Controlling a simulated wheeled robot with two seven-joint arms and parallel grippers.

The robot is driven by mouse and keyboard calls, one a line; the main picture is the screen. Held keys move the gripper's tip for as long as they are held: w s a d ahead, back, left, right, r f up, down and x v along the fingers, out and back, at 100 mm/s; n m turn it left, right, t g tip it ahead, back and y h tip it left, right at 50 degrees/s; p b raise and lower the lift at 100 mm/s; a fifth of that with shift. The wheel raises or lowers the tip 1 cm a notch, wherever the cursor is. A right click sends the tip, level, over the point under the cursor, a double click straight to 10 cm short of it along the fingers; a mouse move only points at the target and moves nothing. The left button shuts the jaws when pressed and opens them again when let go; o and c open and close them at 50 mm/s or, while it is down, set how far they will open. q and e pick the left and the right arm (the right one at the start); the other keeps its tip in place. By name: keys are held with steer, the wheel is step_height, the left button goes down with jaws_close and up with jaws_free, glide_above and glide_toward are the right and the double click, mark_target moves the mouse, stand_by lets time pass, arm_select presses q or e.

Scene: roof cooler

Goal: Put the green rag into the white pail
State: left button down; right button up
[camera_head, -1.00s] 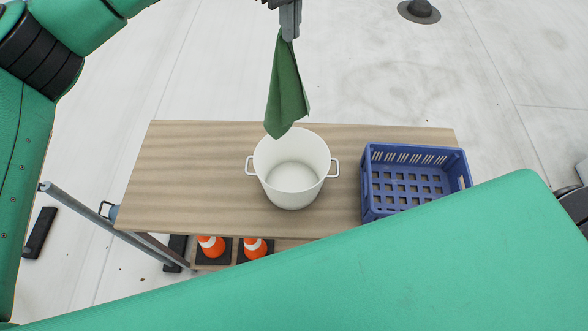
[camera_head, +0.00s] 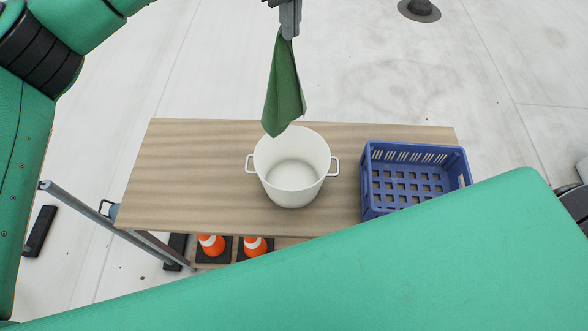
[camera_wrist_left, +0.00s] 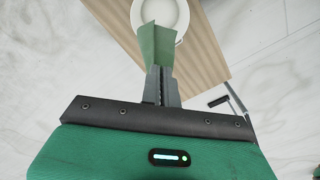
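The green rag (camera_head: 283,88) hangs from my left gripper (camera_head: 289,30), which is shut on its top end. The rag's lower tip overlaps the far rim of the white pail (camera_head: 292,190) in the head view; I cannot tell if they touch. The pail stands upright on the table, looks empty inside, and has a handle on each side. In the left wrist view the rag (camera_wrist_left: 157,45) shows beyond the closed fingers (camera_wrist_left: 160,80), partly over the pail (camera_wrist_left: 178,8). My right gripper is not in view.
The wooden table (camera_head: 190,175) also holds a blue crate (camera_head: 414,182) right of the pail. Orange cones (camera_head: 211,245) stand below the table's front edge. The table left of the pail is clear. My green arm covers the lower right.

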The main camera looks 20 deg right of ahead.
arm_select(q)
steer(key=shift+s+d, duration=0.1)
steer(key=shift+s+d, duration=0.85)
steer(key=shift+d, duration=0.2)
steer(key=shift+f+b, duration=0.1)
steer(key=shift+b, duration=0.2)
